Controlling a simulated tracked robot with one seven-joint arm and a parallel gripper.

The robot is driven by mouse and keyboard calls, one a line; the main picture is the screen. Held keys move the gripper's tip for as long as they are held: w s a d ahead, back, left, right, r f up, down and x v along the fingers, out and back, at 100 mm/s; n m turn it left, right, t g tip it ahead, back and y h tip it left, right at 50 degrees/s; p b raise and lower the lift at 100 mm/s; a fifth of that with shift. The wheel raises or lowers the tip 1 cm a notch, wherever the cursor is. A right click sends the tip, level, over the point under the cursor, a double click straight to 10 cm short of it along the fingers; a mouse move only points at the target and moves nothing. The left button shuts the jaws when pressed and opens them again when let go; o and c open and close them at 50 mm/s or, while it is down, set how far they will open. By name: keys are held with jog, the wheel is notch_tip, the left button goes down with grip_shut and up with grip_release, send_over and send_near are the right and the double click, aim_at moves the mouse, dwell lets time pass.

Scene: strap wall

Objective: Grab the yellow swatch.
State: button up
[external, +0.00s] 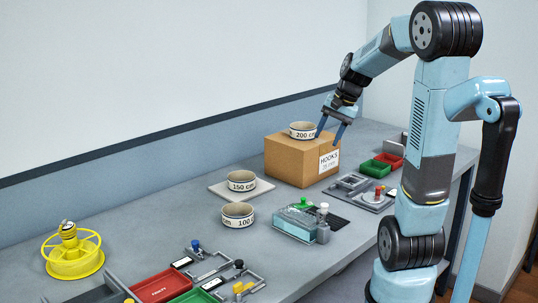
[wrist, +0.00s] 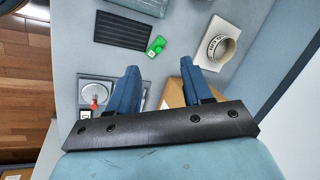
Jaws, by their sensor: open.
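I see no clear yellow swatch. A small yellow piece (external: 243,287) sits in a grey fixture at the front of the bench in the external view; it is too small to tell whether it is a swatch. A yellow spool (external: 72,262) with a yellow and dark top stands at the far left. My gripper (external: 329,136) is open, with its two blue fingers by the cardboard box at the right, far from both yellow things. The wrist view shows the fingers (wrist: 158,70) apart with nothing between them. No yellow piece shows in the wrist view.
The cardboard box (external: 290,163) carries a white roll (external: 303,130). Two more rolls (external: 241,181) (external: 237,215) stand left of it. Red and green trays (external: 160,286) (external: 374,169) and a clear box (external: 293,224) occupy the bench. Bare bench lies at left centre.

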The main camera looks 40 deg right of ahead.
jog(key=d+f+m+t+y, duration=0.1)
jog(key=d+f+m, duration=0.25)
jog(key=d, duration=0.55)
jog(key=d+f+m+t, duration=0.2)
jog(key=d+f+m, duration=0.15)
jog(key=d, duration=0.55)
jog(key=d+f+m+t+y, duration=0.1)
jog(key=d+f+m, duration=0.3)
jog(key=d, duration=0.6)
jog(key=s+d+f+m+t+h, duration=0.25)
jog(key=s+d+f+m, duration=0.35)
jog(key=s+d, duration=0.5)
jog(key=s+d+f+m+t+h, duration=0.2)
jog(key=s+d+f+m+t, duration=0.25)
jog(key=s+d+m, duration=0.6)
jog(key=w+f+n, duration=0.1)
jog(key=w, duration=0.3)
jog(key=w+d+f+n, duration=0.1)
jog(key=w+f, duration=0.1)
jog(key=w, duration=0.3)
jog(key=w+d+f+n, duration=0.1)
jog(key=w+f, duration=0.1)
jog(key=w, duration=0.3)
jog(key=shift+n, duration=0.25)
jog(key=shift+r, duration=0.1)
grip_shut()
